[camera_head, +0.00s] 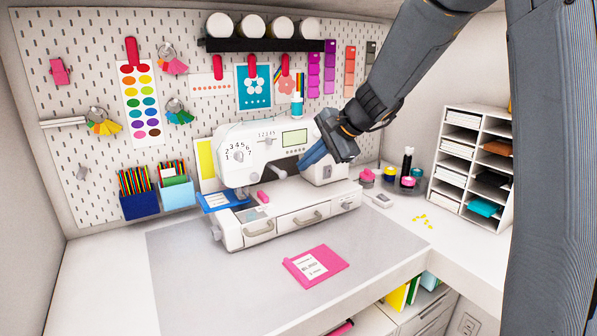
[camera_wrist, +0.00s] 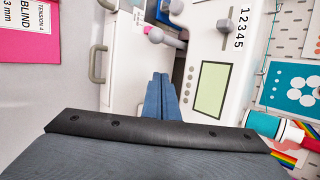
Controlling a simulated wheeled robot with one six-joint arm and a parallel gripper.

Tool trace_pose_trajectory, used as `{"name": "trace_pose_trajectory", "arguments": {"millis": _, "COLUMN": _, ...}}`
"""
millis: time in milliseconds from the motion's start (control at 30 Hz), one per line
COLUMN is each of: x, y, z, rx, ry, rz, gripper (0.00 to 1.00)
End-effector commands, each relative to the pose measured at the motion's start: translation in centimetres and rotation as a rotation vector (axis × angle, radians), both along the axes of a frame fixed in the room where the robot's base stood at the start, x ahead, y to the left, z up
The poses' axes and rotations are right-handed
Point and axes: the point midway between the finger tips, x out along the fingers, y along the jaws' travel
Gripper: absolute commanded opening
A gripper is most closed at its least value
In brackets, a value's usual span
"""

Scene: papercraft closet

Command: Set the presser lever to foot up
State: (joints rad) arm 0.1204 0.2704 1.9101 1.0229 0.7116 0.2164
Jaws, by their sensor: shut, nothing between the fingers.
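The white sewing machine (camera_head: 250,150) stands on the desk against the pegboard. A short grey lever with a rounded knob (camera_head: 280,174), which looks like the presser lever, sticks out near its throat. It also shows in the wrist view (camera_wrist: 156,36), where it looks tilted; which setting it marks cannot be read. My gripper (camera_head: 303,166) is shut and empty, its blue fingers just right of the lever in the head view. In the wrist view the fingertips (camera_wrist: 160,76) point toward the lever, apart from it, beside the machine's screen (camera_wrist: 211,89).
A slider with numbers (camera_wrist: 225,40) sits on the machine's front. Drawers with grey handles (camera_head: 258,231) are below. A pink card (camera_head: 315,265) lies on the grey mat (camera_head: 190,270). Small pots (camera_head: 389,174) stand right of the machine. The mat's left part is clear.

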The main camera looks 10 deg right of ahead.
Motion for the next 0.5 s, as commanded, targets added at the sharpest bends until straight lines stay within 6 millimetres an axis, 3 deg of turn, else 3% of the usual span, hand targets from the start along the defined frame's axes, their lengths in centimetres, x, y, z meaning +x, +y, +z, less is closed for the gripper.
{"name": "trace_pose_trajectory", "arguments": {"millis": 33, "x": -0.1, "y": -0.5, "z": 1.3, "rx": -0.001, "ry": -0.007, "rz": -0.002, "gripper": 0.0}}
{"name": "trace_pose_trajectory", "arguments": {"millis": 200, "x": -0.7, "y": -1.7, "z": 4.4, "rx": -0.001, "ry": -0.005, "rz": -0.001, "gripper": 0.0}}
{"name": "trace_pose_trajectory", "arguments": {"millis": 500, "x": -1.2, "y": -2.7, "z": 7.1, "rx": 0.0, "ry": -0.001, "rz": -0.001, "gripper": 0.0}}
